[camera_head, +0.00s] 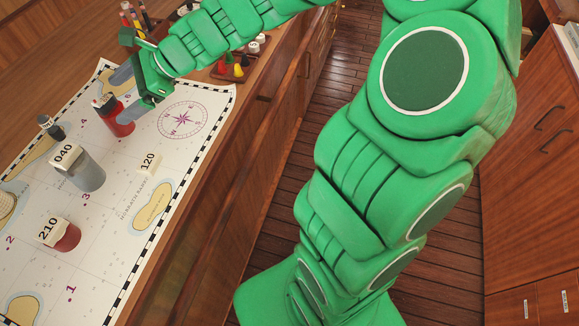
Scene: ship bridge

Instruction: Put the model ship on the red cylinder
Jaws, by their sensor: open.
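My gripper (141,72) is open above the far end of the chart, seen from the side, and nothing shows between its fingers. A short red cylinder (68,238) with a tag reading 210 stands nearer the camera. A small dark object (52,130) lies at the chart's left side; I cannot tell whether it is the model ship. No ship shape is clearly visible.
The nautical chart (104,205) covers the table. Small coloured pieces (232,68) stand beyond the chart. My arm hides much of the floor.

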